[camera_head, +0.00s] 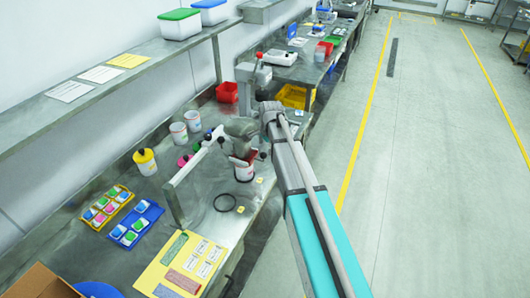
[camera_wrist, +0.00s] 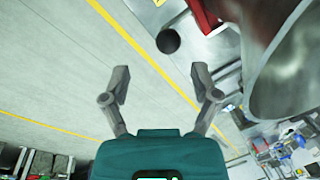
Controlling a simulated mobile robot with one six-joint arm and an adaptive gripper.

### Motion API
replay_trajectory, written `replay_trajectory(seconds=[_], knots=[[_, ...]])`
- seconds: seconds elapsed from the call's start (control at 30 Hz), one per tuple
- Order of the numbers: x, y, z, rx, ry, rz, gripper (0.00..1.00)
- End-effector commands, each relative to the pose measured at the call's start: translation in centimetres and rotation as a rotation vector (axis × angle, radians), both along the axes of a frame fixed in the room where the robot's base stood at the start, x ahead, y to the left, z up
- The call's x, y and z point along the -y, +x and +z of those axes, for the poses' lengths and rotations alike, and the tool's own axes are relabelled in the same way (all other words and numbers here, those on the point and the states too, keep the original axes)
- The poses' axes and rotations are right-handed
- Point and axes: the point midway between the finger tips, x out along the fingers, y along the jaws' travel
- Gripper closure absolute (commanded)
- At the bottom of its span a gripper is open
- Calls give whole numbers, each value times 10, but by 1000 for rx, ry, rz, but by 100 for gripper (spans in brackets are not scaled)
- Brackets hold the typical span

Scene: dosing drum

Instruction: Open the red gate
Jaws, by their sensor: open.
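The dosing drum (camera_head: 240,128) is a grey metal hopper held on a stand above the bench. A red part, the gate (camera_head: 238,160), shows at its lower end, partly hidden. In the wrist view the drum (camera_wrist: 285,65) fills the upper right, with the red gate (camera_wrist: 206,18) beside it. A round black knob (camera_wrist: 168,41) shows near the gate; its link to the gate is not clear. My gripper (camera_wrist: 160,72) is open and empty. The knob appears just beyond the fingertips, apart from them and nearer the right finger. In the head view my arm hides most of the gripper.
A white container (camera_head: 244,174) stands below the drum. White jars (camera_head: 179,134), a yellow-topped jar (camera_head: 145,161) and trays of colored blocks (camera_head: 107,207) stand left. A red bin (camera_head: 227,92) is behind.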

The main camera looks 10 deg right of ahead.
Motion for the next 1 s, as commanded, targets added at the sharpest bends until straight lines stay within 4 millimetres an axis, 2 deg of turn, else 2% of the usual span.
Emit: replay_trajectory(seconds=[0.1,0.57,1.0], knots=[[1,9,3,2,8,-36,22],[1,9,2,3,10,-44,22],[0,13,-21,3,10,-43,22]])
